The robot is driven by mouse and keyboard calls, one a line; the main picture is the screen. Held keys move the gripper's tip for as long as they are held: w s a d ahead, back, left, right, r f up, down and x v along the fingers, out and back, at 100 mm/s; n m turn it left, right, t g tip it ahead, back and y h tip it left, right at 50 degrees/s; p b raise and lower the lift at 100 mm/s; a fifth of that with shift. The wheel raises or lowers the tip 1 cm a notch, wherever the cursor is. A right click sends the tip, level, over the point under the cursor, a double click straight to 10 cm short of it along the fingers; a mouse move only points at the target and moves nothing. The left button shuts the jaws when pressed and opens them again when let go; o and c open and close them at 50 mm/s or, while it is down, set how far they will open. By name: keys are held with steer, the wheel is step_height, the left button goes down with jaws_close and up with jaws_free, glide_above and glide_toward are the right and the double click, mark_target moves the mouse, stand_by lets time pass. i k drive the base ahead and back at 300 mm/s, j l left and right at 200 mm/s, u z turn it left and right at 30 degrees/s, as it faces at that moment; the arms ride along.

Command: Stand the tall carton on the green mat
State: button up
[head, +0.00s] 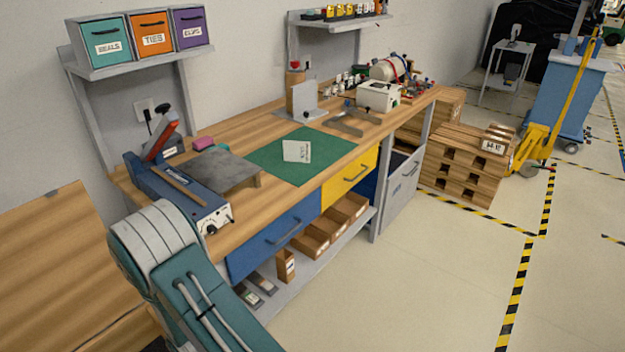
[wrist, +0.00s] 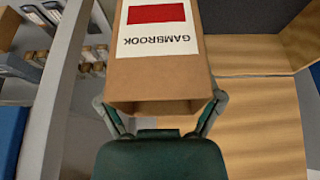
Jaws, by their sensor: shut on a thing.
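The tall carton (wrist: 160,88) is brown cardboard with a white label that reads GAMBROOK, upside down in the wrist view, and a red block. My gripper (wrist: 162,106) is shut on it, one finger at each side of its near end. The carton's far end runs out of the wrist view. The green mat (head: 268,160) lies flat on the workbench in the head view. A white card with print (head: 297,151) lies on the mat. The gripper and carton do not show in the head view; only my teal arm does, at lower left.
The workbench (head: 255,211) holds a blue machine with a raised lever (head: 170,185) left of the mat, a grey plate (head: 222,171) beside it, and a grey upright stand (head: 304,101) behind. A wooden surface (head: 60,270) is at far left. Open floor lies to the right.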

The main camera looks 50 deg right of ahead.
mark_target(323, 143)
steer(key=l, duration=1.2)
steer(key=k+l, duration=0.1)
steer(key=l, duration=1.1)
steer(key=k+l, duration=0.1)
steer(key=l, duration=1.1)
